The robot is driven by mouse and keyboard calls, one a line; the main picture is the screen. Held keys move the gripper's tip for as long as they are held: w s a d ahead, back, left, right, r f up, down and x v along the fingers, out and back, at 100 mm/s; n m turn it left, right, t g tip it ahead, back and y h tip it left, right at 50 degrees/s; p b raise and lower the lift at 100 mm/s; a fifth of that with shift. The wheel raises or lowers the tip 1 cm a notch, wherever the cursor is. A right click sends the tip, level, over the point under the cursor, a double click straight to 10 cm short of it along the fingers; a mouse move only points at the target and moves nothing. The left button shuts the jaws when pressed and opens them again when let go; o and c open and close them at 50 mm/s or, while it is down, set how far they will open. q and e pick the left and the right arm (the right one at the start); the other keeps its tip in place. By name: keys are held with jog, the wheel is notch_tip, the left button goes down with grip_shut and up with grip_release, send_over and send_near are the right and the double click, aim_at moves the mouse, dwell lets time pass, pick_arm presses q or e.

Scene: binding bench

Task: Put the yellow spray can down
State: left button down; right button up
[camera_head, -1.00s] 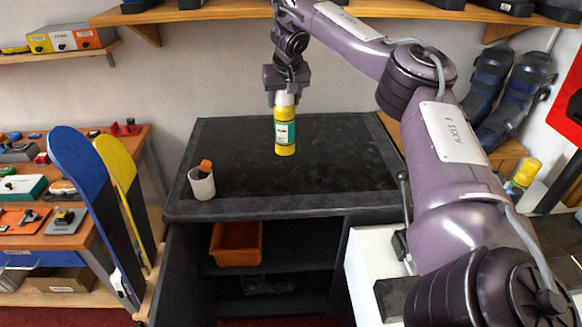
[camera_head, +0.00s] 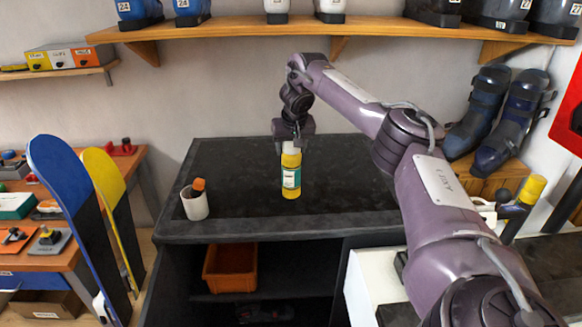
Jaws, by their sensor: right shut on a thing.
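The yellow spray can (camera_head: 291,172) has a pale top and a white and green label. It is upright over the black bench top (camera_head: 240,180). My right gripper (camera_head: 291,143) comes from above and behind, and is shut on the can's upper part. The can's base appears at or very close to the bench surface; I cannot tell whether it touches. My left gripper is not in view.
A white cup (camera_head: 195,203) with an orange-topped item stands at the bench's front left. The bench top around the can is clear. An orange bin (camera_head: 230,271) sits on the shelf below. Boots (camera_head: 497,120) stand at right.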

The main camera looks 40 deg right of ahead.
aim_at(291, 162)
jog(key=shift+f+p, duration=0.45)
jog(key=shift+f, duration=2.1)
jog(key=shift+a+f, duration=0.1)
jog(key=shift+f, duration=0.05)
jog(key=o, duration=1.6)
